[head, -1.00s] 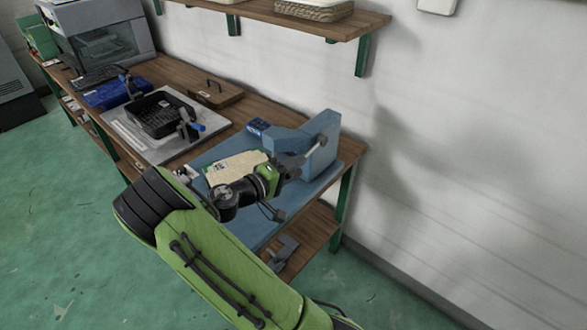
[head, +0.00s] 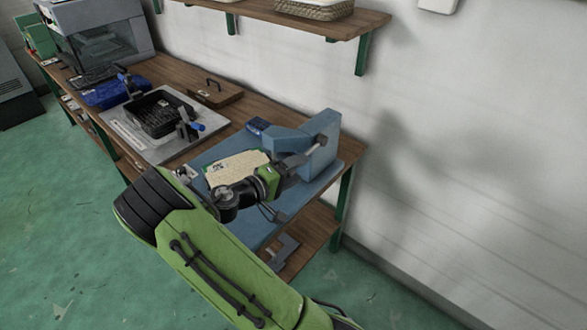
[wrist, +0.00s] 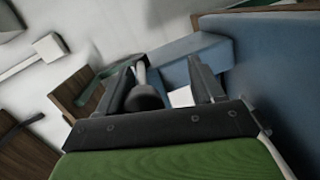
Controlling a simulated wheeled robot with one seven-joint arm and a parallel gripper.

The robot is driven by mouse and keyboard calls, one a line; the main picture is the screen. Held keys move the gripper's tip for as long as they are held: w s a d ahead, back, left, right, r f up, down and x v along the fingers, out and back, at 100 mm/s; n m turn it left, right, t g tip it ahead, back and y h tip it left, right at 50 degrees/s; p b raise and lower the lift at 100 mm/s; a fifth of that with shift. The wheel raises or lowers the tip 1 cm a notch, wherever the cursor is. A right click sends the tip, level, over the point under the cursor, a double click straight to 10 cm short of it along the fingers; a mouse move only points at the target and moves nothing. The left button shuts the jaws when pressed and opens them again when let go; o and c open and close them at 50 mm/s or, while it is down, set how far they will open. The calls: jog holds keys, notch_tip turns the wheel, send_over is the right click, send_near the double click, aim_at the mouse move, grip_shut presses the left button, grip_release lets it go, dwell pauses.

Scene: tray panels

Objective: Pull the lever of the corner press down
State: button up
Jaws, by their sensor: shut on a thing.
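The blue corner press (head: 325,160) stands at the near right end of the workbench, on a blue base plate. Its grey lever (head: 303,157) slants from a dark pivot on the press down toward my gripper. My gripper (head: 287,166) is at the lever's lower end. In the wrist view, a dark round knob on a pale rod, the lever's end (wrist: 143,97), sits between the fingers of my gripper (wrist: 165,80). The fingers are shut on it. In the head view, my wrist partly hides the fingers and the knob.
A beige panel (head: 238,166) lies on the blue plate left of the press. A black tray (head: 155,116) with clamps stands on a grey plate (head: 125,128) further left. A brown box (head: 215,95) is near the wall. A wooden shelf (head: 340,24) hangs above.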

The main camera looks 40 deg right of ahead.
jog(key=shift+o, duration=0.2)
jog(key=shift+d+f, duration=0.1)
jog(key=shift+f, duration=0.1)
jog(key=a+p, duration=0.2)
jog(key=a, duration=1.6)
jog(key=shift+w+f+p, duration=0.15)
jog(key=shift+w+p, duration=0.2)
jog(key=shift+w, duration=0.05)
dwell(0.7)
jog(key=a+r+p, duration=0.2)
jog(key=a+p, duration=0.2)
jog(key=a, duration=1.1)
jog(key=shift+w+a+r, duration=0.25)
jog(key=shift+w+a, duration=0.05)
jog(key=shift+w, duration=0.1)
